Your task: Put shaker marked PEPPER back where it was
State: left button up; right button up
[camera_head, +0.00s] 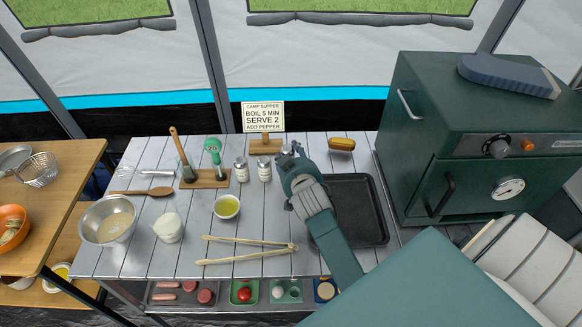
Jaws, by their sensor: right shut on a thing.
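Two small shakers stand side by side at the back of the slatted metal table (190,238): a left shaker (241,172) and a right shaker (264,172). Both are upright with grey caps. Their labels are too small to read, so I cannot tell whether either is marked PEPPER. My right gripper (290,154) is just right of the right shaker, pointing toward the back of the table. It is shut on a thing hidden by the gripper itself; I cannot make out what. My left gripper is not in view.
A sign (263,117) stands behind the shakers. A black tray (372,213) lies under my right arm.

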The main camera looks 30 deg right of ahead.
jog(key=shift+f, duration=2.35)
jog(key=o, duration=1.2)
jog(key=shift+o, duration=0.2)
jog(key=shift+s, duration=0.15)
jog(key=b+v, duration=0.1)
jog(key=v, duration=1.1)
jog(key=shift+r, duration=0.15)
